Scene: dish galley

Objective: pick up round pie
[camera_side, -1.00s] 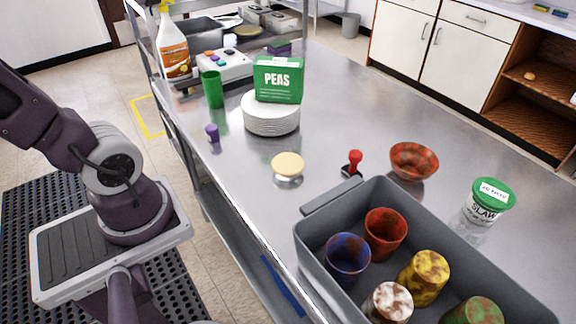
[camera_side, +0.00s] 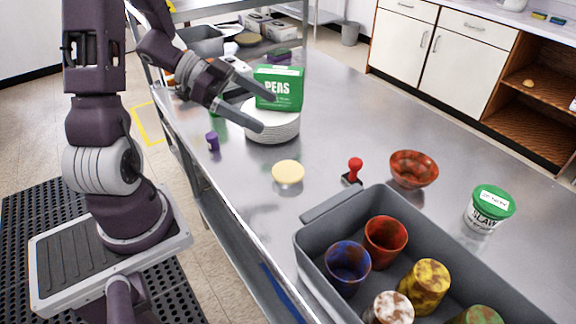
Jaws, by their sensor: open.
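The round pie (camera_side: 288,172) is a small pale yellow disc on the steel counter, in the middle of the side view. It lies left of the grey bin and in front of the plate stack. My gripper (camera_side: 268,112) is open and empty, with its fingers apart. It reaches in from the upper left and shows in front of the plate stack and the green box, above and behind the pie. I cannot tell its exact height. The pie is fully visible and nothing touches it.
A purple cup (camera_side: 213,141) stands left. A grey bin (camera_side: 318,212) with several cups, a red-knobbed tool (camera_side: 355,168), a red bowl (camera_side: 414,168) and a SLAW tub (camera_side: 488,209) are to the right.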

